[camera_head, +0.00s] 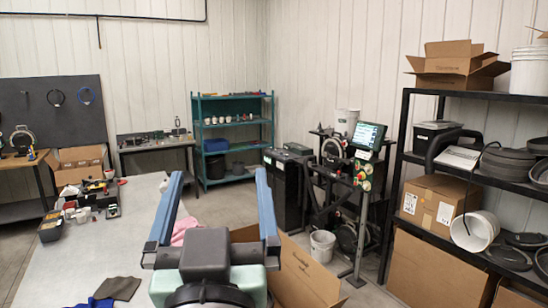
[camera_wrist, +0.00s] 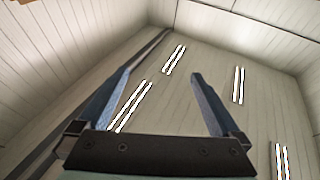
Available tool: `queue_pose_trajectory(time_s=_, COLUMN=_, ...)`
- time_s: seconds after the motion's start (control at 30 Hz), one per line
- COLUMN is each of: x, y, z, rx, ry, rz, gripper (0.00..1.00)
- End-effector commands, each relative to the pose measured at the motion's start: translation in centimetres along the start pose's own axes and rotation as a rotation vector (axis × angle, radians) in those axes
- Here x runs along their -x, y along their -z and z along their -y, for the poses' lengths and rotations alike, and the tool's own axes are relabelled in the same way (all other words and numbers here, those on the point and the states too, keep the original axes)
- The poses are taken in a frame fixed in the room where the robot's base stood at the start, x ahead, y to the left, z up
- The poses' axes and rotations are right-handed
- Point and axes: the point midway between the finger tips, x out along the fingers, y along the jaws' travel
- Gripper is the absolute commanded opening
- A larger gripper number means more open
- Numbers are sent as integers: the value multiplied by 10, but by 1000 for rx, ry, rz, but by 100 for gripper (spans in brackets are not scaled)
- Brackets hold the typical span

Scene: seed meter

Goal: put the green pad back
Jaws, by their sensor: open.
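My gripper (camera_head: 218,178) is raised in front of the body camera, its two blue fingers spread wide with nothing between them. In the wrist view my gripper (camera_wrist: 160,74) is also open and empty, pointing up towards the ceiling lights. A dark grey-green flat pad or cloth (camera_head: 117,289) lies on the pale table (camera_head: 95,255), at the lower left of the head view. I cannot tell whether it is the green pad. No clearly green pad shows elsewhere. My gripper is apart from it, up and to the right, and hides part of the table's right side.
A blue item (camera_head: 95,303) lies beside the dark pad. A pink cloth (camera_head: 184,230) lies partly behind my gripper. Small parts and boxes (camera_head: 80,208) crowd the table's far left. A cardboard box (camera_head: 305,270) stands to the right. A black shelf (camera_head: 405,150) is at far right.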

Motion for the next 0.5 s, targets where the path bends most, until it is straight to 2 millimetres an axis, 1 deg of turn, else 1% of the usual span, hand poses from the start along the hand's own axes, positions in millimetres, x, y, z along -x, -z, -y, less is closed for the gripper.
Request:
queue_pose_trajectory(time_s=0.03, x=4, y=41, z=-18, rx=14, ry=-35, rz=-115, gripper=100)
queue_pose_trajectory(time_s=0.1, x=14, y=86, z=-34, rx=34, ry=-70, rz=-248, gripper=100)
queue_pose_trajectory(time_s=0.2, x=29, y=129, z=-50, rx=58, ry=-105, rz=-381, gripper=100)
queue_pose_trajectory(time_s=0.3, x=39, y=151, z=-56, rx=73, ry=-121, rz=-450, gripper=100)
queue_pose_trajectory(time_s=0.33, x=40, y=154, z=-57, rx=75, ry=-124, rz=-461, gripper=100)
queue_pose_trajectory(time_s=0.4, x=42, y=157, z=-58, rx=77, ry=-126, rz=-471, gripper=100)
queue_pose_trajectory(time_s=0.5, x=42, y=157, z=-58, rx=76, ry=-125, rz=-469, gripper=100)
